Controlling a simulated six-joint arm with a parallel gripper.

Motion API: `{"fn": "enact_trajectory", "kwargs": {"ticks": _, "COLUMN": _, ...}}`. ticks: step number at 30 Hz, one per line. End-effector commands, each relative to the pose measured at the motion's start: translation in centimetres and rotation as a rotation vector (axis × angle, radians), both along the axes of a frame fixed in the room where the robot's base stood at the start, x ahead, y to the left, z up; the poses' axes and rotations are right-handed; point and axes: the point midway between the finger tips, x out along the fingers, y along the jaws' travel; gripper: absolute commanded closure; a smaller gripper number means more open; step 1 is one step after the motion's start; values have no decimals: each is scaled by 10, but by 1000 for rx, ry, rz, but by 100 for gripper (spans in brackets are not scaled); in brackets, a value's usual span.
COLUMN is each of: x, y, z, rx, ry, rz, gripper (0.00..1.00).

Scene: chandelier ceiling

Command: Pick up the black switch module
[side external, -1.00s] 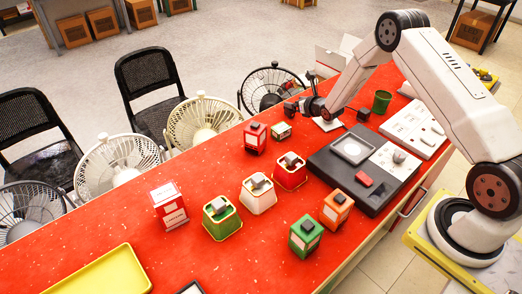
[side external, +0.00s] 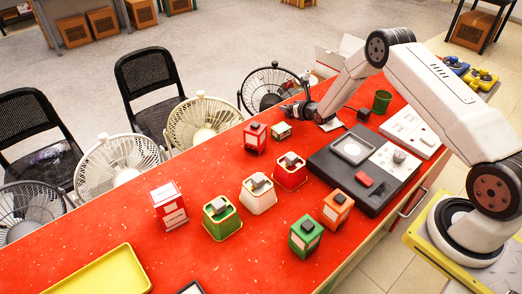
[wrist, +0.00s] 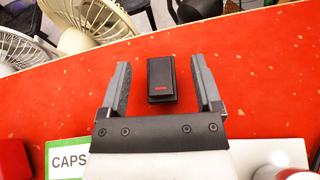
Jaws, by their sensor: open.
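The black switch module (wrist: 161,78) is a small dark block with a red mark on its face. In the wrist view it shows between the two fingers of my gripper (wrist: 160,62), with a gap on each side. My gripper is open and empty. How far the fingers are above the table is hard to tell. In the side view my gripper (side external: 301,110) is low at the far edge of the red table (side external: 110,240), and the module cannot be made out clearly there.
A small pale box (side external: 281,131) and a red dispenser (side external: 255,138) stand near my gripper. A white-and-green CAPS label (wrist: 68,160) shows in the wrist view. Fans (side external: 203,122) stand beyond the edge.

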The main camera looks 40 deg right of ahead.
Motion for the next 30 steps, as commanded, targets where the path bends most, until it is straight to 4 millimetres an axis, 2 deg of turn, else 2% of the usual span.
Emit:
{"fn": "enact_trajectory", "kwargs": {"ticks": 10, "x": 18, "y": -2, "z": -8, "rx": -2, "ry": 0, "rz": 1, "gripper": 18}}
{"fn": "enact_trajectory", "kwargs": {"ticks": 30, "x": 20, "y": -3, "z": -8, "rx": -1, "ry": 1, "rz": 0, "gripper": 18}}
